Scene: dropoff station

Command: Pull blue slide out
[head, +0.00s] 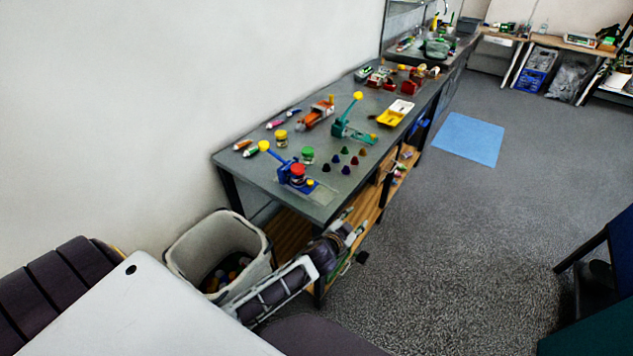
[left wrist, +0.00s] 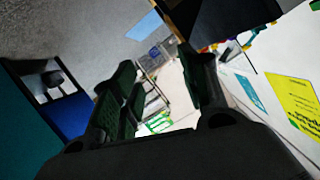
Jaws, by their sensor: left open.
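A blue device with a yellow-knobbed lever (head: 284,167) stands at the near end of the grey table (head: 335,182). A red-topped tub is at it. I cannot tell which of its parts is the blue slide. My left gripper (head: 350,240) is beside the table's near right corner, below the tabletop and apart from the blue device. In the left wrist view, its dark fingers (left wrist: 166,82) are spread with nothing held between them. The blue device is not clear in that view. My right gripper is not in view.
Tubs, tubes, small dark pieces, a teal device (head: 352,128) and a yellow tray (head: 396,113) crowd the tabletop. A wooden shelf (head: 368,207) lies below. A grey bin (head: 215,243) stands at the near end. Floor to the right is mostly clear, with a blue mat (head: 469,138).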

